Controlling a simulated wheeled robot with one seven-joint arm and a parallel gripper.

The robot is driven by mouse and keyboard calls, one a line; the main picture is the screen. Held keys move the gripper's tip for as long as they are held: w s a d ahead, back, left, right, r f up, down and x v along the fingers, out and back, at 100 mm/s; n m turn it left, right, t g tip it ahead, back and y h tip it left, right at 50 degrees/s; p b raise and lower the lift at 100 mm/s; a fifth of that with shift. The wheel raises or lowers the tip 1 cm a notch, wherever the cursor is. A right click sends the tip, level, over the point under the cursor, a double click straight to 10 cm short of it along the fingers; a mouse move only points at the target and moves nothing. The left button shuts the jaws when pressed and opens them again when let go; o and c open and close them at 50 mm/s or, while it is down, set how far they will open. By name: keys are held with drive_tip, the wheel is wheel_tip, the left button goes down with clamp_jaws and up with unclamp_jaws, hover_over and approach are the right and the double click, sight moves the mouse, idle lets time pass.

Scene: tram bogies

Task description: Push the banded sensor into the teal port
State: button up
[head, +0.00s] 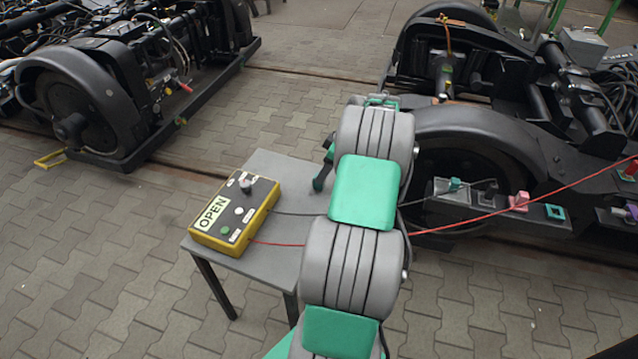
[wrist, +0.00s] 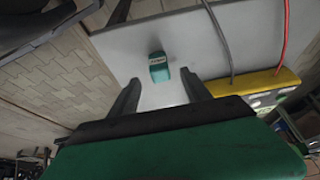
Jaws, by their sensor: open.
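A small teal block with a pale marked band at one end, which looks like the banded sensor (wrist: 159,69), lies on the grey table in the wrist view. My gripper (wrist: 159,82) is open. Its two dark fingers point at the table on either side of the block, with gaps to it and nothing held. In the head view my arm hides the block, and only a dark finger (head: 322,172) shows at the arm's left. A teal square frame with a dark opening, which looks like the teal port (head: 555,212), sits on the bogie rail at right.
A yellow OPEN control box (head: 236,212) stands on the grey table (head: 272,268). Its red cable (head: 490,214) and a grey cable run right towards the bogie (head: 480,130). A pink fitting (head: 518,201) and another teal piece (head: 455,184) sit left of the port.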

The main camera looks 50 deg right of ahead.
drive_tip(key=x, duration=0.5)
drive_tip(key=shift+w, duration=0.2)
drive_tip(key=shift+c, duration=0.3)
clamp_jaws()
idle(0.4)
